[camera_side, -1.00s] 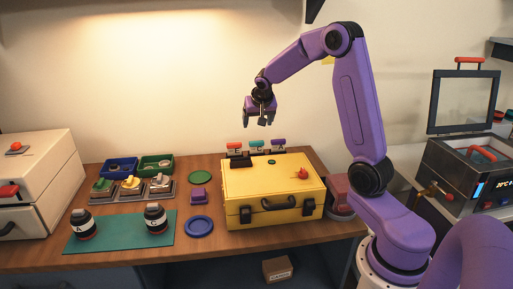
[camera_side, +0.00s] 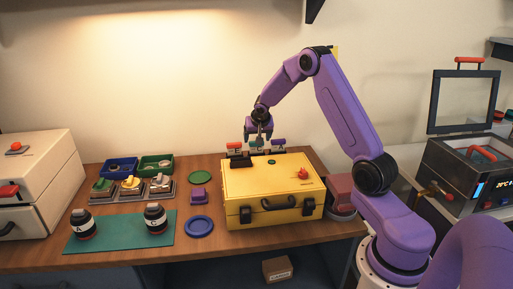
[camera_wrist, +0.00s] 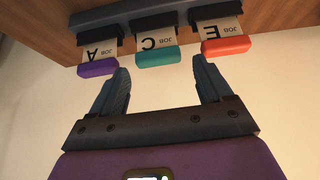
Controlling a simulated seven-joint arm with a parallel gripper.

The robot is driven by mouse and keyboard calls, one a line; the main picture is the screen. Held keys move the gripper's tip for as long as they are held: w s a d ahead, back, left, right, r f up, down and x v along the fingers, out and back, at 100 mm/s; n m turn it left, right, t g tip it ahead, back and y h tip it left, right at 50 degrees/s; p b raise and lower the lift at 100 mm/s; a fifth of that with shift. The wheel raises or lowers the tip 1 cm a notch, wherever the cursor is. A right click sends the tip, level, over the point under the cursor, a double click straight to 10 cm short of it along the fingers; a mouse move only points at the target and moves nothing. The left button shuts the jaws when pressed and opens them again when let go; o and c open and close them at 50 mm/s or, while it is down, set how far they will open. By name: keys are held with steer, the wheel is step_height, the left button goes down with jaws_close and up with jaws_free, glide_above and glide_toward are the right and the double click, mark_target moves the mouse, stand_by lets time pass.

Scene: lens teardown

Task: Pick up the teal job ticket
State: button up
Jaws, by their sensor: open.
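The teal job ticket (camera_wrist: 156,57) stands in the middle slot of a row of dark holders in the wrist view. It has a teal grip end and a pale label reading "JOB C". My gripper (camera_wrist: 161,68) is open and empty, with one finger to each side of the teal end and the fingertips just short of it. In the side view my gripper (camera_side: 258,143) is just above the ticket row behind the yellow case, and it mostly hides the teal ticket there.
A purple ticket "A" (camera_wrist: 98,67) and a red-orange ticket "E" (camera_wrist: 226,46) flank the teal one closely. The yellow case (camera_side: 272,200) stands in front of the ticket row. Bins, jars and dishes lie to the left on the wooden table (camera_side: 160,257).

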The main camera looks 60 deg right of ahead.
mark_target(257, 149)
steer(key=shift+d+x, duration=0.15)
steer(key=shift+x, duration=1.25)
steer(key=shift+d+x, duration=0.15)
steer(key=shift+x, duration=1.25)
steer(key=shift+r, duration=0.15)
steer(key=c, duration=0.7)
